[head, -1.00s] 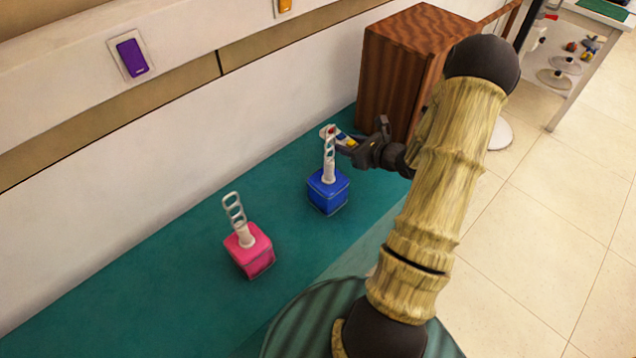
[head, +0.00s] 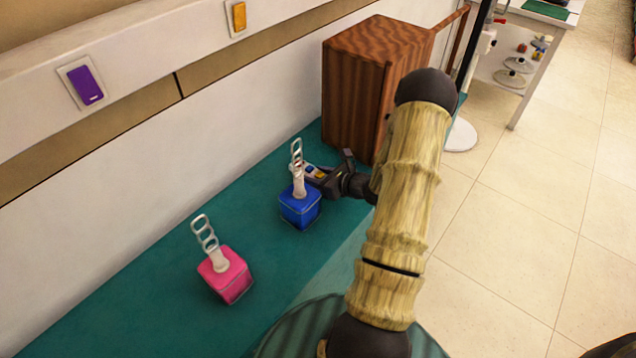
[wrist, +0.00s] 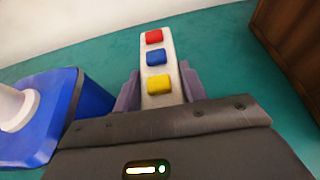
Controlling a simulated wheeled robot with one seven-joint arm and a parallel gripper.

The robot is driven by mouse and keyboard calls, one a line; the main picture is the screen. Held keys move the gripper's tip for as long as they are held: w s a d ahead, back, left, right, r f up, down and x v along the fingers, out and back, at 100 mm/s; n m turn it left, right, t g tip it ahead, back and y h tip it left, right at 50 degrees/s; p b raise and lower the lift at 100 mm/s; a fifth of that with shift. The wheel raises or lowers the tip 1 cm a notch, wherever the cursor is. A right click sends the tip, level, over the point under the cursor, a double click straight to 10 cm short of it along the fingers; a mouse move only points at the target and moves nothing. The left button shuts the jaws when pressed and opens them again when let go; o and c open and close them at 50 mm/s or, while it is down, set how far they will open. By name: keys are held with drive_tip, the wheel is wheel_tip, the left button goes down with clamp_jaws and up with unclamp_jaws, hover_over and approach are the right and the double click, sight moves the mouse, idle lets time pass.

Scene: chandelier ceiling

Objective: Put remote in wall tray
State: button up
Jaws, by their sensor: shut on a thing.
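The remote (wrist: 155,60) is a pale bar with red, blue and yellow buttons. My gripper (wrist: 158,92) is shut on its near end in the wrist view, and the far end points away from me over the teal surface. In the head view my gripper (head: 326,182) is just right of the blue box, and the remote (head: 312,172) shows partly behind the box's pale handle. I cannot make out a wall tray in either view.
A blue box (head: 300,209) with an upright handle stands close left of my gripper. A pink box (head: 226,278) stands farther left on the teal surface (head: 130,300). A brown wooden cabinet (head: 352,95) stands behind. A purple switch (head: 86,86) and an orange one (head: 239,17) are on the wall.

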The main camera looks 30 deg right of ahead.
drive_tip(key=shift+f, duration=1.45)
drive_tip(key=shift+f+b, duration=0.2)
drive_tip(key=shift+b, duration=0.15)
drive_tip(key=o, duration=1.1)
drive_tip(key=shift+c, duration=0.2)
drive_tip(key=shift+r, duration=0.1)
drive_tip(key=shift+r, duration=0.15)
drive_tip(key=shift+s+d+r, duration=0.1)
drive_tip(key=shift+s+d, duration=0.05)
drive_tip(key=shift+s, duration=0.05)
drive_tip(key=p+v, duration=0.1)
drive_tip(key=v, duration=1)
drive_tip(key=shift+s+r+p, duration=0.1)
drive_tip(key=shift+s+p, duration=0.15)
drive_tip(key=shift+p, duration=0.15)
